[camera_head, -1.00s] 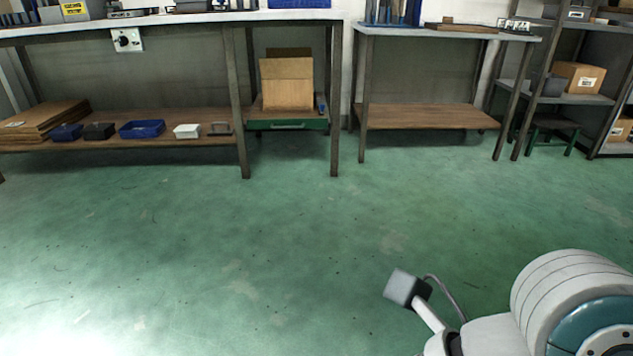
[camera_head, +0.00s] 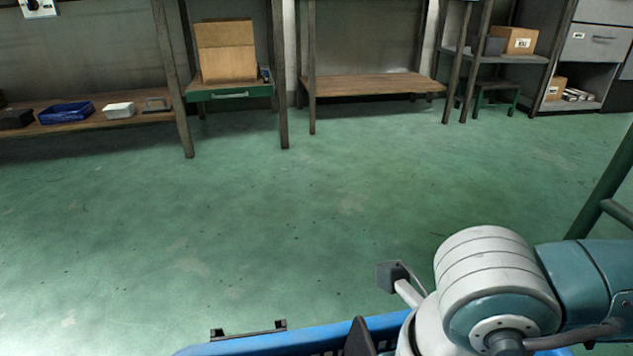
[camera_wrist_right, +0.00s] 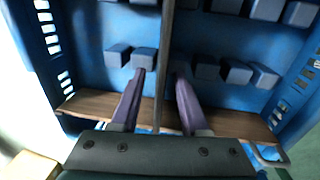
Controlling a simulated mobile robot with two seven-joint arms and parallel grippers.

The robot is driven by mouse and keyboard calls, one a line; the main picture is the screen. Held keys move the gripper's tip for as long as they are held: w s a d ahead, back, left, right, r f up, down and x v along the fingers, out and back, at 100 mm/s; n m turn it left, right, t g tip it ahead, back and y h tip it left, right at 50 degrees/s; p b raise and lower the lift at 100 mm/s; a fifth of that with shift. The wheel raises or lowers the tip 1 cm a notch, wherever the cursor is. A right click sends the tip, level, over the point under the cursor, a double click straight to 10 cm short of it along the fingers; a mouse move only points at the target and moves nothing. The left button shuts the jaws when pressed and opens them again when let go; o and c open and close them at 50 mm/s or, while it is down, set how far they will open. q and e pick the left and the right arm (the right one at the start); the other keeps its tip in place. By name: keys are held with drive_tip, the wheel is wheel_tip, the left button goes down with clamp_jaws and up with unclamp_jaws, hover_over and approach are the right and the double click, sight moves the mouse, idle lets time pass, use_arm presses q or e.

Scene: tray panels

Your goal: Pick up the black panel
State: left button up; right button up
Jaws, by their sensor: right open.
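In the right wrist view, a thin dark panel (camera_wrist_right: 164,50) stands edge-on and runs from the top edge down between my fingers. It looks like the black panel, though its faces are hidden. My right gripper (camera_wrist_right: 159,72) is open, with one finger on each side of it; I cannot tell whether either finger touches it. A blue tray (camera_wrist_right: 85,35) with rows of grey-blue blocks lies behind. In the head view, the tray's blue rim (camera_head: 275,344) shows at the bottom, beside a dark upright piece (camera_head: 358,338) that I cannot identify surely. My left gripper is not in view.
A black handle-like bracket (camera_head: 248,331) lies along the tray's rim. A green frame post (camera_head: 607,185) stands at the right. Green floor (camera_head: 250,200) is open up to the workbenches. A low wooden shelf (camera_head: 365,85) and a cardboard box (camera_head: 226,50) are at the back.

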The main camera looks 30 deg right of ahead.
wheel_tip(320, 180, down, 4)
drive_tip(key=b, duration=0.3)
drive_tip(key=shift+a+f, duration=0.1)
drive_tip(key=shift+a, duration=0.05)
clamp_jaws()
idle(0.4)
idle(0.7)
